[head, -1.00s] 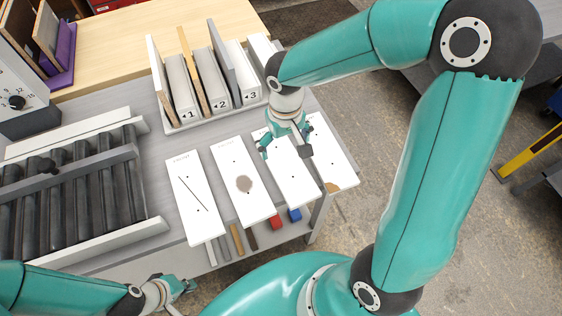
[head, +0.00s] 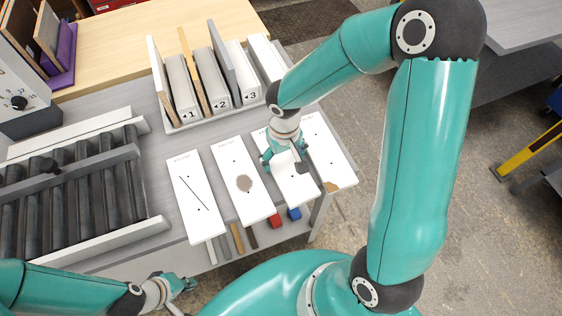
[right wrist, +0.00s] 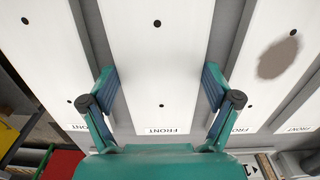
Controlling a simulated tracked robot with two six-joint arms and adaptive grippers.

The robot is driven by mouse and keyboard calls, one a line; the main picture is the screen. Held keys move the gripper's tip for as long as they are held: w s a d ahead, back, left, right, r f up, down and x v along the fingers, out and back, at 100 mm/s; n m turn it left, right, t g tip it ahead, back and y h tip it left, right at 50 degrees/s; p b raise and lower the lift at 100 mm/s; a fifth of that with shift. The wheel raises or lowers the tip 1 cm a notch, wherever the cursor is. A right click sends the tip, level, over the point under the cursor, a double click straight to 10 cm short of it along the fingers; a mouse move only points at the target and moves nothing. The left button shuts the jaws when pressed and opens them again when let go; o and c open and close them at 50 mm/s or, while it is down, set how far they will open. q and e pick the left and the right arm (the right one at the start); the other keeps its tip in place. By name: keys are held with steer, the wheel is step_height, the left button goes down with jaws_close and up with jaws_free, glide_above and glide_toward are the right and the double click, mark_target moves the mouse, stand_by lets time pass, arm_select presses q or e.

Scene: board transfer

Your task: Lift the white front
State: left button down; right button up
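Several white fronts lie side by side on the grey bench. The first (head: 188,180) has a dark line, the second (head: 232,165) a brown blotch, the fourth (head: 335,160) a brown corner. The third (head: 297,192) shows no mark beyond small dark dots and is partly hidden by my right gripper (head: 284,171). In the right wrist view this front (right wrist: 160,55) lies between the spread fingers of the right gripper (right wrist: 159,85); I cannot tell whether they touch it. My left gripper (head: 180,286) is empty, away from the fronts, at the bottom left.
A rack (head: 172,128) with upright boards and numbered slots stands behind the fronts. A roller conveyor (head: 80,200) is on the left.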

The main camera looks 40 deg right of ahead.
steer(key=c, duration=0.4)
steer(key=shift+r, duration=0.1)
